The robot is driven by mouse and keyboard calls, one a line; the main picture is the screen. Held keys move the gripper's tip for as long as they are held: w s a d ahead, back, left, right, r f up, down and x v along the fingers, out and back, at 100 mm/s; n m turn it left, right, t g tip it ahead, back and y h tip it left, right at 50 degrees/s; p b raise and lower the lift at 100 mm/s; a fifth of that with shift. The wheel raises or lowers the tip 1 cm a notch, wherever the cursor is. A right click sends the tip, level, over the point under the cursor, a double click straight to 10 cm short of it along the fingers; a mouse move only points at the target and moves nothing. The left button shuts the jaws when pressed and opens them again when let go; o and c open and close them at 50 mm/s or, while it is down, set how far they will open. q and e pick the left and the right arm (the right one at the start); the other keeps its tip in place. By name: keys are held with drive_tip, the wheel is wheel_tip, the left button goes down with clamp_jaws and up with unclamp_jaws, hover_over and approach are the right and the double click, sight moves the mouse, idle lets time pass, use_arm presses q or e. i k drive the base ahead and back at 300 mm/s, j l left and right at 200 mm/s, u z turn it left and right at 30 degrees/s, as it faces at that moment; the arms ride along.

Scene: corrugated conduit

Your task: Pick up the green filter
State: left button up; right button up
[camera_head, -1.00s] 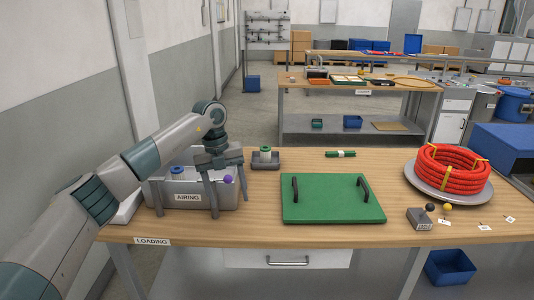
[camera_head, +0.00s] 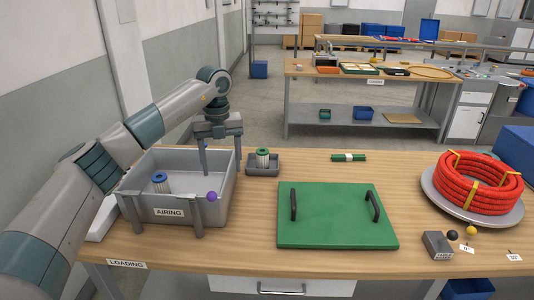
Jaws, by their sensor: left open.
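The green filter (camera_head: 263,157) is a short pale ribbed cylinder with a green top. It stands upright in a small grey tray (camera_head: 253,173) on the wooden table, just right of the grey AIRING bin (camera_head: 222,184). My left gripper (camera_head: 221,158) is open, with its two fingers pointing down. In the picture it hangs over the back right part of the bin, left of the green filter, with a gap between them. Nothing shows between its fingers. A similar filter with a blue top (camera_head: 161,181) stands inside the bin. My right gripper is out of view.
A green board with two black handles (camera_head: 336,228) lies mid-table. A green roll with a white band (camera_head: 348,157) lies behind it. Red conduit coils (camera_head: 480,182) rest on a round plate at right. A purple ball (camera_head: 212,196) shows at the bin's front.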

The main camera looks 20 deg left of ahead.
sight(262, 154)
drive_tip(key=i, duration=1.2)
